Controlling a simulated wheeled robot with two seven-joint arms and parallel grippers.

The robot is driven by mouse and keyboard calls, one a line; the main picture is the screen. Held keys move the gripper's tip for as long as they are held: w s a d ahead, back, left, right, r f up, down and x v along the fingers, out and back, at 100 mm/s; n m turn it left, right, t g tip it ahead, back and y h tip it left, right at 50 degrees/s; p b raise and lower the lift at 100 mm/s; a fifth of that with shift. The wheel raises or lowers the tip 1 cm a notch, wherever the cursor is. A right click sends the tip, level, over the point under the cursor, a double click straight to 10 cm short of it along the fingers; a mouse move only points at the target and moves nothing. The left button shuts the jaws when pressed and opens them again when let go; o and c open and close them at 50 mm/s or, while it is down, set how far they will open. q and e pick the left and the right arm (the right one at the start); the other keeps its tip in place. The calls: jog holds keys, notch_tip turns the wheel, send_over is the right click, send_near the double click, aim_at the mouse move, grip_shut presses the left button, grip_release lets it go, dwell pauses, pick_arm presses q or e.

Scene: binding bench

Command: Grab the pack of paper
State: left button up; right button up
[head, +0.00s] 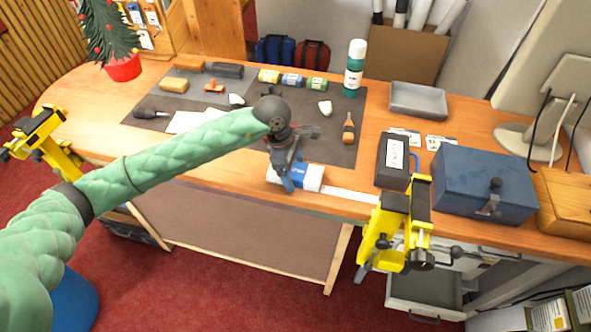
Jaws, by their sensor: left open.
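The pack of paper (312,178) looks like a small white and blue block. It lies at the front edge of the bench, near the middle of the head view. My left gripper (287,184) is at the pack, pointing down, with its jaws open. One finger shows in front of the pack's left part and hides some of it. I cannot tell whether the fingers touch the pack. My right gripper is not in view.
Yellow clamps (397,227) grip the bench's front edge, right and left of the pack. A black box (392,163) and a blue metal box (484,187) stand to the right.

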pick_arm(q)
jog(key=shift+d+f, duration=0.1)
jog(key=shift+f, duration=0.1)
jog(key=c, duration=1.2)
jog(key=shift+c, duration=0.2)
jog(key=shift+r, duration=0.15)
